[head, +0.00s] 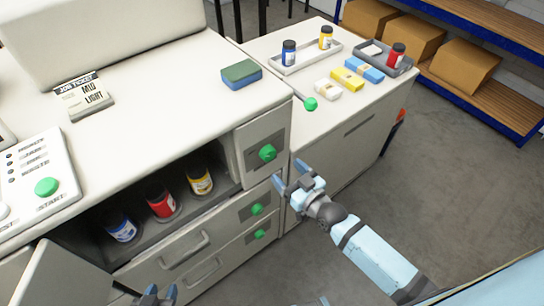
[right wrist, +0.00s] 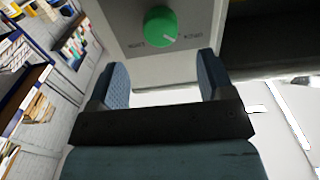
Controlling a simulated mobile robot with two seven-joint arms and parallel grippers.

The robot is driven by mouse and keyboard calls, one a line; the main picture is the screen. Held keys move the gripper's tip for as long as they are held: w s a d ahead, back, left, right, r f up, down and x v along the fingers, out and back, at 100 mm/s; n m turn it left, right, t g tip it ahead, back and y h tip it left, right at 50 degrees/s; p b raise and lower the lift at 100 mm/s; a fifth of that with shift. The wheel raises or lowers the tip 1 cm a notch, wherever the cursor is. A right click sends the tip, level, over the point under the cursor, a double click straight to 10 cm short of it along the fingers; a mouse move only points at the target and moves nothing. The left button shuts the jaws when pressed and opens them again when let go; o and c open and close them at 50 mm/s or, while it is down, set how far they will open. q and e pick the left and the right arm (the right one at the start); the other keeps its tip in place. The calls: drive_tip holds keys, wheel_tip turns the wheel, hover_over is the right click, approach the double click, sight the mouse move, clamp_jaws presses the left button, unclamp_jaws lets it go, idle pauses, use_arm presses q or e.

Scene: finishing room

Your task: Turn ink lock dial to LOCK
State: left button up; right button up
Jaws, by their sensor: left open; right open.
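The green ink lock dial (head: 267,153) sits on the front panel right of the open ink compartment. In the right wrist view the dial (right wrist: 161,26) is large, with a pale pointer mark toward its lower right. Small labels flank it; I cannot read them surely. My right gripper (head: 290,173) is open and empty, just below and right of the dial, apart from it. In the right wrist view its two fingers (right wrist: 163,82) are spread wide below the dial. My left gripper (head: 160,292) is open at the bottom edge, mostly out of frame.
Red, yellow and blue ink jars (head: 162,202) stand in the open compartment (head: 222,183). Two more green knobs (head: 257,209) sit lower on the front, near drawer handles (head: 185,250). A green-tipped lever (head: 310,104) projects above right. A side table (head: 290,85) holds trays and jars.

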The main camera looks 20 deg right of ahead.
sight(271, 156)
drive_tip(key=x, duration=0.7)
drive_tip(key=shift+a, duration=0.1)
drive_tip(key=c, duration=0.9)
